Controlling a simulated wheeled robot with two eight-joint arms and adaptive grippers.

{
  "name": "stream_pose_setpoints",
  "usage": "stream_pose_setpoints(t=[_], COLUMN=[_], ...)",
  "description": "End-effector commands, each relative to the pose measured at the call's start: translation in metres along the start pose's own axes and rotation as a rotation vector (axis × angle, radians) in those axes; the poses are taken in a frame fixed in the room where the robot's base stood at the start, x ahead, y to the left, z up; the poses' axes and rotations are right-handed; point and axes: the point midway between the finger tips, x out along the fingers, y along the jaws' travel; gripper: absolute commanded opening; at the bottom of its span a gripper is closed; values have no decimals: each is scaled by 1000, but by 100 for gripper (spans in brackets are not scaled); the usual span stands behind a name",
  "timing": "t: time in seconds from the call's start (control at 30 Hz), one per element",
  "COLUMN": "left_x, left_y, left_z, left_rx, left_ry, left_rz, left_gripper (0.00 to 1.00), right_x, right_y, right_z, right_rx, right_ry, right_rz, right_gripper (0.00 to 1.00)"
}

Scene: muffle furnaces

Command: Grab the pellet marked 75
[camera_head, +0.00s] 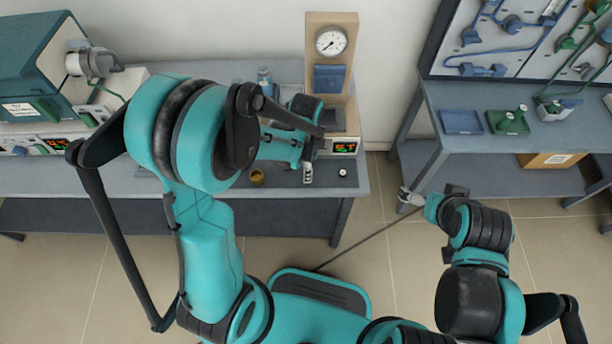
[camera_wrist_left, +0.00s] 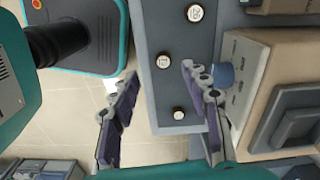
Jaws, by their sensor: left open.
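Three round pellets with pale tops stand on the grey bench in the left wrist view: one at the top (camera_wrist_left: 195,13), one in the middle (camera_wrist_left: 163,60), and a smaller one lower down (camera_wrist_left: 179,113). The first two bear dark marks too small to read surely; I cannot tell which is marked 75. My left gripper (camera_wrist_left: 160,74) is open, with its fingertips on either side of the middle pellet in that view; contact is not visible. In the head view my left gripper (camera_head: 308,168) is over the bench's front part, left of a pellet (camera_head: 343,172). My right gripper (camera_head: 408,197) is away from the bench.
A beige press with a gauge (camera_head: 331,42) stands behind the pellets, close to my left gripper. A teal furnace (camera_head: 35,75) is at the far left. A side table (camera_head: 490,140) with blue and green trays is at the right. Floor lies open between.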

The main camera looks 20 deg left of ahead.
Motion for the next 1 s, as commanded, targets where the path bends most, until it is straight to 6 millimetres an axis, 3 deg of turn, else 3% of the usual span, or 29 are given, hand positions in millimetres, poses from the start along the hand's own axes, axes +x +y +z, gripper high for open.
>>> stream_pose_setpoints(t=[0.4,0.67,0.87,1.0], left_x=[55,60,60,60], left_y=[-4,-4,-4,-4], left_z=[-7,-6,-6,-6], left_rx=[-2,-3,-3,-3], left_ry=[1,1,1,1], left_rz=[-2,-2,-2,-2], left_gripper=[46,46,13,12], right_x=[25,25,25,25], right_y=[0,0,0,0], right_z=[18,18,18,18], right_rx=[0,0,0,0], right_ry=[0,0,0,0], right_rz=[0,0,0,0], right_gripper=[98,98,98,98])
